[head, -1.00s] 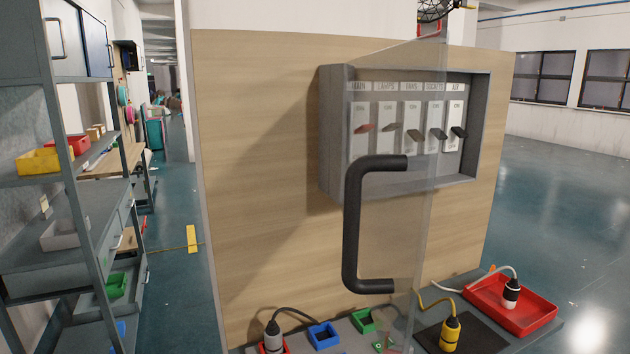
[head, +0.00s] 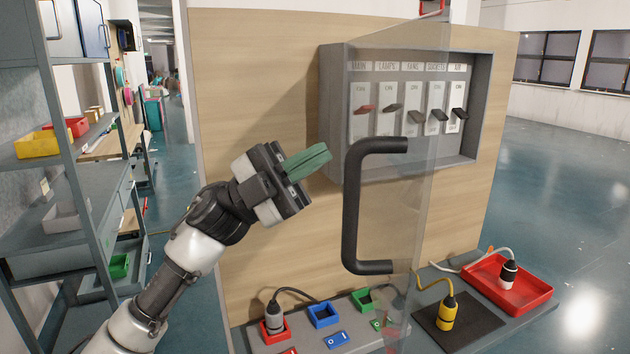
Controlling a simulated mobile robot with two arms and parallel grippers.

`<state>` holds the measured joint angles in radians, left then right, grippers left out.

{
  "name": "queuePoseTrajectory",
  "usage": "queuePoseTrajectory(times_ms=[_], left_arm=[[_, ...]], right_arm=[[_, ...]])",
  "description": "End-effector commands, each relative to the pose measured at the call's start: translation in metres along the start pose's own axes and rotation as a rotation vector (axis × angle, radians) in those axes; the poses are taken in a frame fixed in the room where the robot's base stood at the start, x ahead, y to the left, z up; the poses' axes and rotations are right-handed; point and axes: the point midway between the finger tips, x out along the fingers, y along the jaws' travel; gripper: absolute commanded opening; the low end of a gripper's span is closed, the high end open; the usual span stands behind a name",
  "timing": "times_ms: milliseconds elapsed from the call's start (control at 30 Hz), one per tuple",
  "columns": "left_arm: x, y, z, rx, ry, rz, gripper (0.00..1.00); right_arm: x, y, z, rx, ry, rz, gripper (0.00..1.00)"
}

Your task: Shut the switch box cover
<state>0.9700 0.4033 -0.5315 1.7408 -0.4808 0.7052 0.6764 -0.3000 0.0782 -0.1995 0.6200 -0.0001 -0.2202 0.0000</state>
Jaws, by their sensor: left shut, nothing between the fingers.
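The grey switch box (head: 333,110) is mounted on a wooden panel and holds a row of labelled switches, the leftmost one red. Its clear cover (head: 420,200) stands open, swung out toward me, and I see the switches partly through it. A black C-shaped handle (head: 351,215) is on the cover. My left gripper (head: 318,155) has green fingers, shut and empty. In the picture it is left of the handle and below the box's left edge, apart from the handle. My right gripper is not in view.
Below the panel a grey shelf carries a red tray (head: 540,296) with a black-and-white plug, a yellow plug (head: 447,313) on a black mat, a grey plug (head: 274,318), and blue (head: 323,316) and green bins. Grey shelving stands at the left.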

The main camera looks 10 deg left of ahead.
Motion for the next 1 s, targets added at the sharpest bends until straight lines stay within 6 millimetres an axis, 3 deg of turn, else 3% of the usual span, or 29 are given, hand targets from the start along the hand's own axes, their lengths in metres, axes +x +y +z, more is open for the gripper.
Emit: queuePoseTrajectory(times_ms=[100, 200, 400, 500, 733, 867, 1000], left_arm=[[0.024, -0.017, -0.033, 0.085, 0.164, 0.302, 0.00], [0.029, -0.028, -0.057, 0.132, 0.248, 0.572, 0.00], [0.015, -0.061, -0.093, 0.186, 0.264, 1.068, 0.00], [0.005, -0.078, -0.107, 0.194, 0.231, 1.235, 0.00], [-0.005, -0.091, -0.120, 0.190, 0.187, 1.381, 0.00], [-0.003, -0.077, -0.120, 0.189, 0.190, 1.383, 0.00], [0.002, -0.050, -0.121, 0.188, 0.193, 1.383, 0.00]], right_arm=[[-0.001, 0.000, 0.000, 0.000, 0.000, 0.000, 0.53], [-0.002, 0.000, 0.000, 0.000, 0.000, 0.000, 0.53], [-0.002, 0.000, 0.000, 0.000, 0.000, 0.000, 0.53], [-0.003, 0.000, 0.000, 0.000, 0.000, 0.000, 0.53], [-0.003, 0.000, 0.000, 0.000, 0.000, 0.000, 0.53], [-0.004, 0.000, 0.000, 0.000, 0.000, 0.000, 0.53], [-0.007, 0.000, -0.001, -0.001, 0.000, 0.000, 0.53]])
